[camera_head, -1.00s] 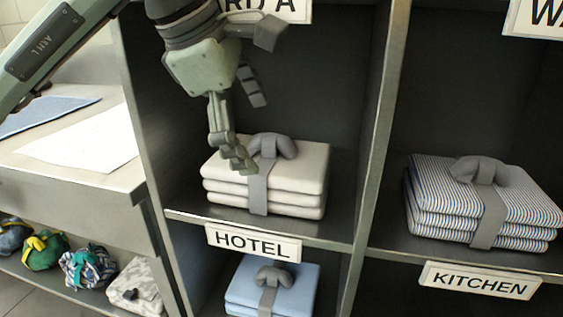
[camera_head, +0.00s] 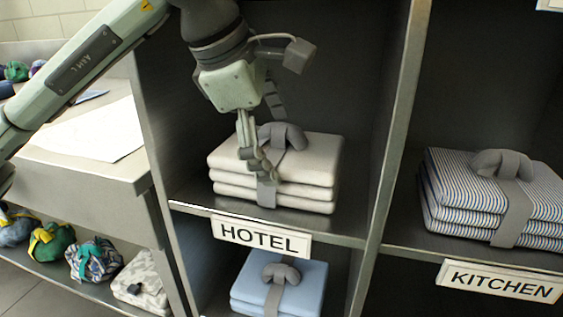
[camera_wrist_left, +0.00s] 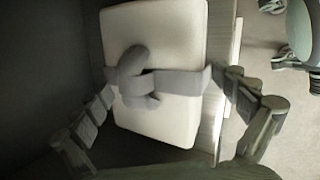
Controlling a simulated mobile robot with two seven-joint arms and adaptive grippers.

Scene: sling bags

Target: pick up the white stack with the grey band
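The white stack (camera_head: 312,160) lies in the shelf compartment above the HOTEL label, with a grey band knotted on top (camera_head: 283,135). My left gripper (camera_head: 268,140) is over the stack's left part, open, with one finger in front of the band and the other behind near the knot. In the left wrist view the white stack (camera_wrist_left: 165,30) and its grey band (camera_wrist_left: 180,82) lie between the spread fingers of my left gripper (camera_wrist_left: 172,98), one finger at each side. Contact with the fingers cannot be told. My right gripper is out of view.
Upright shelf dividers (camera_head: 394,130) flank the compartment. A striped stack (camera_head: 500,190) is at right above the KITCHEN label (camera_head: 502,281). A blue stack (camera_head: 305,285) sits below. A counter (camera_head: 60,185) with white paper and several bundles beneath is at left.

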